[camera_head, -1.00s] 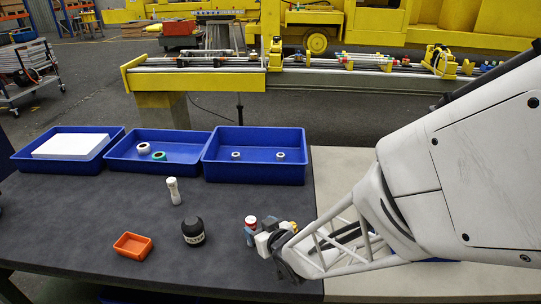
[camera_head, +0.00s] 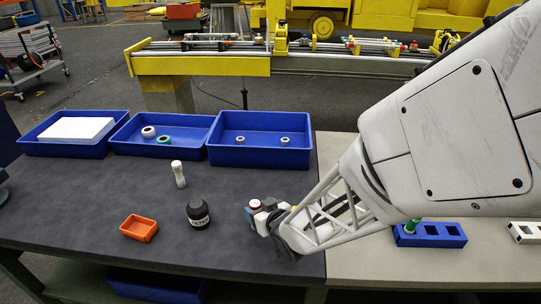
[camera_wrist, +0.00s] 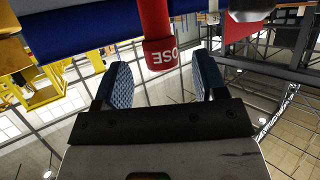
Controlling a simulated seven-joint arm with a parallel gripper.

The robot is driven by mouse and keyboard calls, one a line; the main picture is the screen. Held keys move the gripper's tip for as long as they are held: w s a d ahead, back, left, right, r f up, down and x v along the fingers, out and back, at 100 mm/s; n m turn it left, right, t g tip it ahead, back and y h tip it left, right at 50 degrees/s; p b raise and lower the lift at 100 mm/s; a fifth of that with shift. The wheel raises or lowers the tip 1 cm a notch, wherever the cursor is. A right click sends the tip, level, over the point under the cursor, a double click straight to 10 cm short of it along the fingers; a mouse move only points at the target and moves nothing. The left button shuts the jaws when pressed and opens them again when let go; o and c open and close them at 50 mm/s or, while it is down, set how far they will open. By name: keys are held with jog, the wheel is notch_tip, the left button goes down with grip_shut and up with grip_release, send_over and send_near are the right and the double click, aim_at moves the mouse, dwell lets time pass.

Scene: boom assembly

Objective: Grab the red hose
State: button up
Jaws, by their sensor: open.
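My gripper (camera_wrist: 162,75) is open there, with one blue-padded finger on each side of the hose. The hose end reaches the space between the fingertips, and a gap shows on both sides.
A black labelled jar (camera_head: 198,214), an orange tray (camera_head: 139,228) and a white bottle (camera_head: 179,174) stand left of my gripper. Blue bins (camera_head: 258,154) line the bench's back edge. A blue slotted holder (camera_head: 430,235) is at the right. Free bench lies between.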

aim_at(252, 204)
jog(key=shift+x, duration=2.6)
jog(key=shift+s+f, duration=0.1)
jog(key=shift+s, duration=0.05)
jog(key=c, duration=1.2)
notch_tip(252, 204, up, 4)
jog(key=shift+s+f, duration=0.1)
jog(key=shift+f, duration=0.05)
jog(key=s+d, duration=0.2)
jog(key=s, duration=0.2)
jog(key=s+d+r, duration=0.1)
jog(key=s+d, duration=0.1)
jog(key=s, duration=0.3)
jog(key=s+d, duration=0.3)
jog(key=s, duration=0.2)
jog(key=shift+d+r, duration=0.1)
jog(key=shift+r, duration=0.05)
